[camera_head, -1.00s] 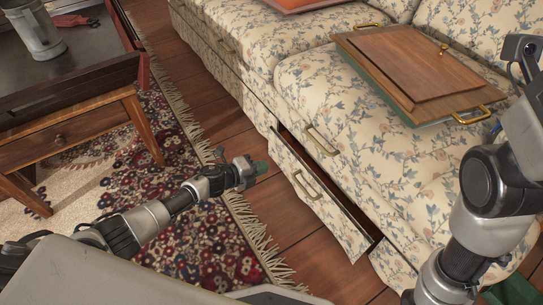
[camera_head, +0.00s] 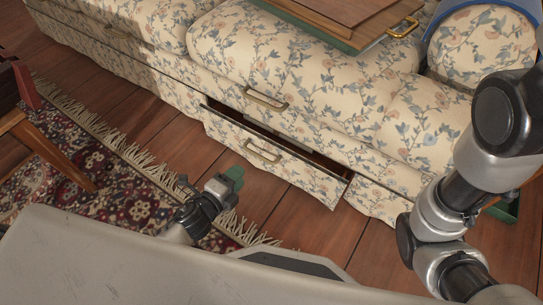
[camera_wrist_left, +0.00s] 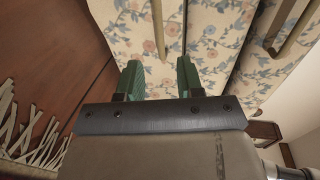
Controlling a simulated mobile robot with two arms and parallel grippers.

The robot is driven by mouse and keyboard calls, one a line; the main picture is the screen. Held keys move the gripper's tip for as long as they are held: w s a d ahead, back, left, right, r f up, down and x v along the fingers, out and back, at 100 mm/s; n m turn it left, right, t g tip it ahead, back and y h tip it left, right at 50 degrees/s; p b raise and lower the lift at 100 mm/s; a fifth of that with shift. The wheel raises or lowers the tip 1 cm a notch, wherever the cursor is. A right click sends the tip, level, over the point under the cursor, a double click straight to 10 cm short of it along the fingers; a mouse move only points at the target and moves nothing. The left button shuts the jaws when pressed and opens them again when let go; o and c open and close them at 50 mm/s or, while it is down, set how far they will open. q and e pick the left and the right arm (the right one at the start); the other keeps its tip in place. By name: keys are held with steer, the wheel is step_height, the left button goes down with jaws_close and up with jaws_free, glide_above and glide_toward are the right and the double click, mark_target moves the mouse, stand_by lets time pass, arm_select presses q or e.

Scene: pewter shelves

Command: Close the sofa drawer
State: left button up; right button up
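The sofa drawer (camera_head: 270,162) is a floral-fabric front low on the sofa (camera_head: 310,80), with a brass handle (camera_head: 262,152). It stands partly pulled out, and a dark gap shows along its top edge. My left gripper (camera_head: 233,176) has green fingertips and is just in front of the drawer's left part, apart from it in the head view. In the left wrist view its two green fingers (camera_wrist_left: 160,82) are spread with nothing between them, pointing at floral fabric. My right arm shows at the right of the head view, but its gripper is not visible.
A wooden board on a tray with brass handles (camera_head: 403,28) lies on the sofa seat. A fringed patterned rug (camera_head: 130,200) and a wooden table leg (camera_head: 55,152) are at the left. Bare wood floor (camera_head: 320,230) lies before the drawer.

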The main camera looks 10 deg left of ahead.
mark_target(258, 155)
arm_select(q)
steer(key=b+x, duration=0.2)
steer(key=x, duration=0.8)
steer(key=shift+w+d+f+b, duration=0.1)
steer(key=shift+w+b, duration=0.05)
steer(key=shift+b, duration=0.25)
steer(key=shift+c, duration=0.2)
jaws_close()
